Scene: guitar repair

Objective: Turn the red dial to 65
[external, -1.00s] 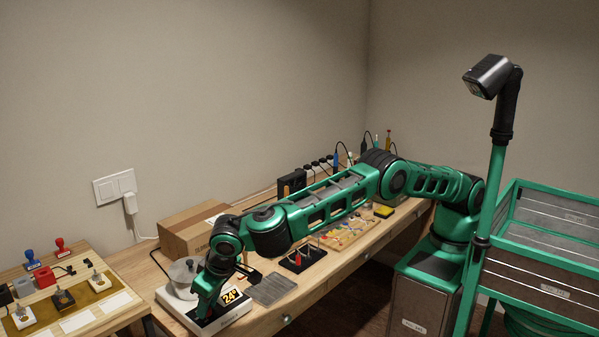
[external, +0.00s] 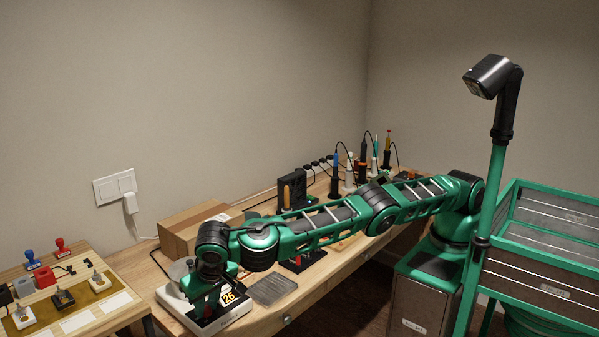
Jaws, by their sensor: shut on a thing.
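A white device (external: 184,308) with a yellow-lit display (external: 229,297) stands at the near left end of the workbench. The display seems to read 26. My gripper (external: 207,306) points down over the front of this device, left of the display. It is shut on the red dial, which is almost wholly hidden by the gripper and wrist. A round grey metal part on top of the device is partly hidden behind my arm.
A cardboard box (external: 191,232) stands just behind the device. A grey ribbed mat (external: 271,289) lies to its right. Upright tools (external: 363,150) stand farther back. A side table (external: 75,306) with stamps and small parts is at left.

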